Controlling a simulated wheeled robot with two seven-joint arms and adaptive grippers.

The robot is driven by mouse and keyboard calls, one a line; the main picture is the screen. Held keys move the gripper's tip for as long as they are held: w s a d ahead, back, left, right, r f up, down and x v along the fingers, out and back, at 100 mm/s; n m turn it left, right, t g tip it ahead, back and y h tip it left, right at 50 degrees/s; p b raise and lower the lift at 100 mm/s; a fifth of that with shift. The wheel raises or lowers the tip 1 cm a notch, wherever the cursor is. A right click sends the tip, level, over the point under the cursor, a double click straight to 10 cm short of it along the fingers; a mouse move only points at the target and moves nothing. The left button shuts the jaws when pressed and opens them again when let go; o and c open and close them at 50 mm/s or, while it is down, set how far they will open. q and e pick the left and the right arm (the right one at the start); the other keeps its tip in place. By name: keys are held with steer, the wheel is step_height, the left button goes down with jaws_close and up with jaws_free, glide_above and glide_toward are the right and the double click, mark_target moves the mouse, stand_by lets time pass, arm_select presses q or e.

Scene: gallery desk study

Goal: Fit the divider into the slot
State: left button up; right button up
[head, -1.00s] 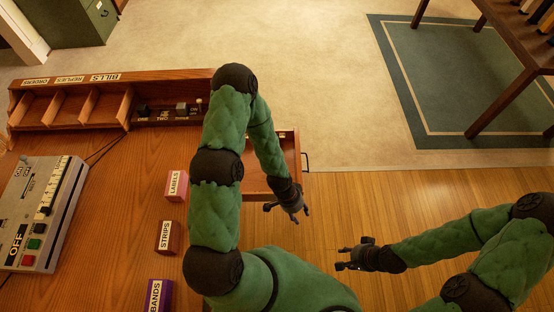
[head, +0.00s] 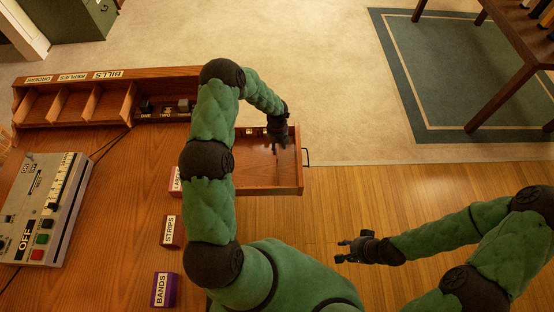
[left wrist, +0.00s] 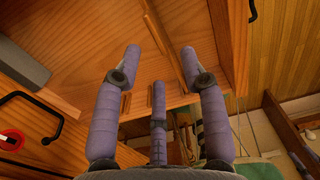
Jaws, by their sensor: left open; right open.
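An open wooden drawer (head: 262,181) sticks out from the right side of the desk. My left gripper (head: 279,148) is over the drawer, pointing down into it, open and with nothing held. In the left wrist view its spread fingers (left wrist: 160,52) are above bare wood, with a thin wooden strip (left wrist: 158,36) running between and beyond them. I cannot tell whether this strip is the divider or a slot edge. No divider shows clearly in the head view. My right gripper (head: 349,250) is open and empty over the floor, right of the drawer.
On the desk (head: 110,215) stand a pigeonhole rack (head: 70,123), a grey machine marked OFF (head: 42,210), and boxes marked STRIPS (head: 171,231) and BANDS (head: 163,290). My left arm partly covers the LABELS box (head: 175,180). The floor right of the drawer is clear.

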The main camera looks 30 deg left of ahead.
arm_select(q)
steer(key=shift+w+a, duration=0.15)
steer(key=shift+a, duration=0.1)
steer(key=shift+f+m, duration=0.25)
steer(key=shift+m, duration=0.05)
step_height(320, 180, down, 5)
steer(key=shift+b, duration=0.85)
step_height(320, 180, down, 5)
steer(key=shift+a+f+b, duration=0.1)
steer(key=shift+b, duration=0.95)
jaws_close()
